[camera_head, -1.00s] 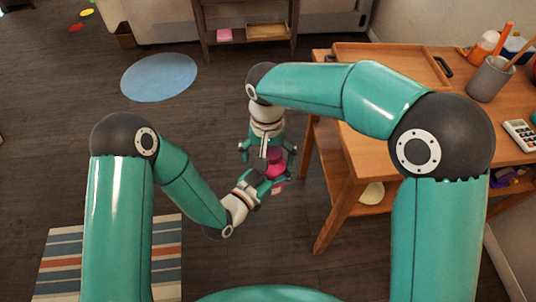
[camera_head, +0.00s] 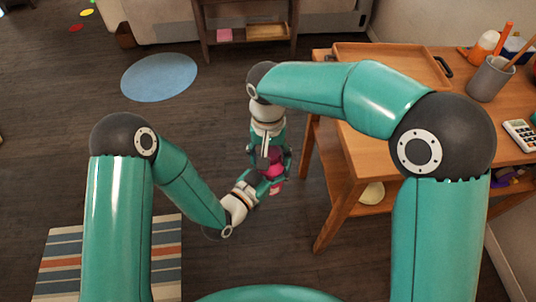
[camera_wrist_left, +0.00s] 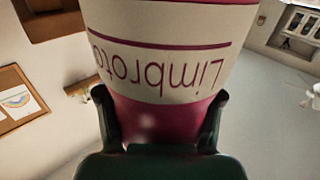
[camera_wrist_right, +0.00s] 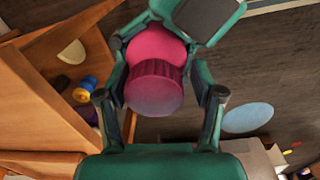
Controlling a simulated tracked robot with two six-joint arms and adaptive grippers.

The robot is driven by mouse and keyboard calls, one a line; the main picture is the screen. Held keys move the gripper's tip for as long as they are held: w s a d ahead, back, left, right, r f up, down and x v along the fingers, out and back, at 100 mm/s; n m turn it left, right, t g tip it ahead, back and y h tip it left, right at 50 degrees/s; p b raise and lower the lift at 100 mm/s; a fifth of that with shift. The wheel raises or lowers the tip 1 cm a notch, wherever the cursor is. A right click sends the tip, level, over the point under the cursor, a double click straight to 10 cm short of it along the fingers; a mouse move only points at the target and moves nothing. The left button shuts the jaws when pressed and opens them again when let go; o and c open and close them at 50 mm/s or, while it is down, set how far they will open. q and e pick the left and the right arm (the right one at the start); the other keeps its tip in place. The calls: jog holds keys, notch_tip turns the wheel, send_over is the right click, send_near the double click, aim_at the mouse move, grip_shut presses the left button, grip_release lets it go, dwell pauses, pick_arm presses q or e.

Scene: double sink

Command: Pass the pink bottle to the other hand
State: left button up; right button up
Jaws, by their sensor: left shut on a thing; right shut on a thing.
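The pink bottle (camera_head: 275,166) is between my two grippers above the floor, left of the wooden table. In the left wrist view its pink lower part and white label (camera_wrist_left: 160,55) with upside-down lettering fill the middle. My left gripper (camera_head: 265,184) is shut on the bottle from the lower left. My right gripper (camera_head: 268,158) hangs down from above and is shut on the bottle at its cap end. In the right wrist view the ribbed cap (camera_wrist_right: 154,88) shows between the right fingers. The fingers hide part of the bottle.
The wooden table (camera_head: 360,150) stands close on the right, with a tray (camera_head: 390,60), a pen cup (camera_head: 490,78) and a calculator (camera_head: 520,134). A blue round rug (camera_head: 160,77) and a striped rug (camera_head: 65,265) lie on the floor. The floor around the grippers is clear.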

jog(key=o, duration=1.3)
jog(key=shift+s+a+f, duration=0.1)
jog(key=shift+a+f, duration=0.05)
jog(key=shift+a, duration=0.2)
jog(key=shift+c, duration=0.2)
jog(key=shift+d, duration=0.1)
